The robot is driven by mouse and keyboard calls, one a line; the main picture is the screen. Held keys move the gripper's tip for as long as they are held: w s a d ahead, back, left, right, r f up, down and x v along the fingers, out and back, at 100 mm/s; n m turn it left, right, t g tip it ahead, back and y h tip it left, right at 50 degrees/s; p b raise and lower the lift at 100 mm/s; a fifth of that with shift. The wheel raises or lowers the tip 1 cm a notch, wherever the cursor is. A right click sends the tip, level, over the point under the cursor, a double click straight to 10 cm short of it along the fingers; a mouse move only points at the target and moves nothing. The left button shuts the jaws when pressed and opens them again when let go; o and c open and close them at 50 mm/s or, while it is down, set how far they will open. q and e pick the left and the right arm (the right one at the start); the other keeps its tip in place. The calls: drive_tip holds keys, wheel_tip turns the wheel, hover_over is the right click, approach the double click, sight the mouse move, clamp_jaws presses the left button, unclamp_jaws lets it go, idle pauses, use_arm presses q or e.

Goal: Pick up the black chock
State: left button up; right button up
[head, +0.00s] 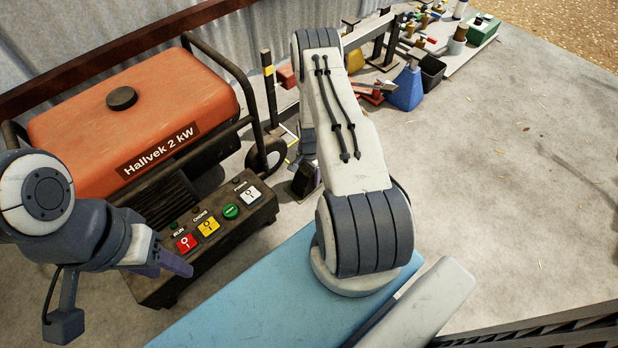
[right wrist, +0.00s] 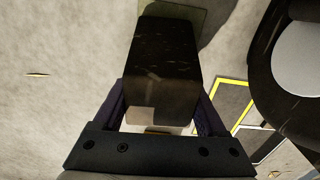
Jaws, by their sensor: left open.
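The black chock (right wrist: 162,58) fills the middle of the right wrist view, a dark block with worn, paler marks near its lower end. My right gripper (right wrist: 162,112) has one dark purple finger on each side of it. Whether the fingers press on the chock or only stand around it, I cannot tell. In the head view a dark block, likely the same chock (head: 303,180), shows just left of my right arm, which hides most of the right gripper. My left gripper (head: 168,262) is open in front of the generator's panel, away from the chock.
An orange generator (head: 130,115) with a button panel (head: 210,228) stands at left. A wheel (head: 266,155) is close to the chock. A yellow outline (right wrist: 236,84) marks the surface beside it. A blue container (head: 405,90) and small items stand at the back. Concrete at right is clear.

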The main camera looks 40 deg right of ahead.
clamp_jaws()
drive_tip(key=shift+r, duration=0.15)
